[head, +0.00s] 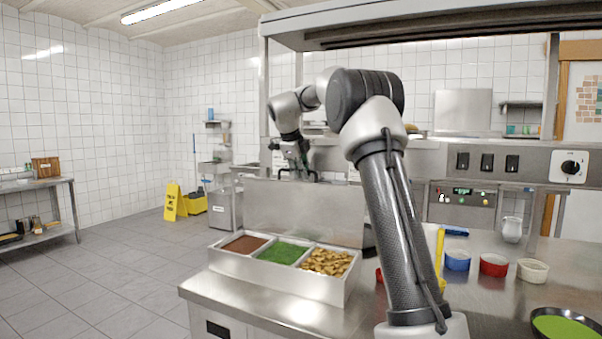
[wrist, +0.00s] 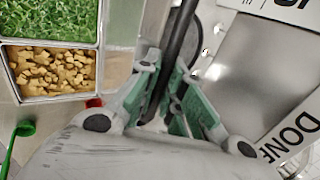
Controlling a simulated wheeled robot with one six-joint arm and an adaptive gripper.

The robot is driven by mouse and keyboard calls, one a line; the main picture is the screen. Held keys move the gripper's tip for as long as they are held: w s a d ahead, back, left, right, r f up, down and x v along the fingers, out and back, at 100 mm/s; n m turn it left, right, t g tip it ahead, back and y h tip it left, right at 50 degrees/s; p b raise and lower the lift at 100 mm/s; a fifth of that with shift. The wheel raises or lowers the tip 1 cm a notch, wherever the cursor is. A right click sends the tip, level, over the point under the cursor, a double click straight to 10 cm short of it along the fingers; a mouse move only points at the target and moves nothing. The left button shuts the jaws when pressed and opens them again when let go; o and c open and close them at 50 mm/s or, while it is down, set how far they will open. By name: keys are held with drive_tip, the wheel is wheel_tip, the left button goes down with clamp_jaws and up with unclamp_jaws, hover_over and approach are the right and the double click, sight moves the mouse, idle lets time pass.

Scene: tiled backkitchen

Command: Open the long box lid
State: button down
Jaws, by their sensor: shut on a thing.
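The long box (head: 285,284) is a steel tray on the counter with three compartments, filled brown, green and with tan pieces. Its lid (head: 300,222) stands raised, near upright, along the box's back side. My gripper (head: 296,173) is at the lid's top edge. In the wrist view my gripper (wrist: 166,88) is shut on a dark bar (wrist: 182,32), which appears to be the lid's handle. The green and tan compartments lie to the left of it there. My fingers hide part of the bar.
Blue, red and white cups (head: 493,264) and a green-filled bowl (head: 566,325) stand on the counter at right. The counter's back panel with knobs (head: 486,162) is behind. A yellow floor sign (head: 174,202) stands far left. The floor at left is clear.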

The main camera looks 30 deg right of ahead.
drive_tip(key=c, duration=1.5)
unclamp_jaws()
drive_tip(key=shift+s, duration=0.1)
drive_tip(key=shift+f, duration=0.1)
drive_tip(key=shift+a+r, duration=0.2)
drive_tip(key=shift+r, duration=0.2)
drive_tip(key=v, duration=1.1)
drive_tip(key=shift+s+r, duration=0.1)
drive_tip(key=shift+r, duration=0.05)
drive_tip(key=shift+d, duration=0.1)
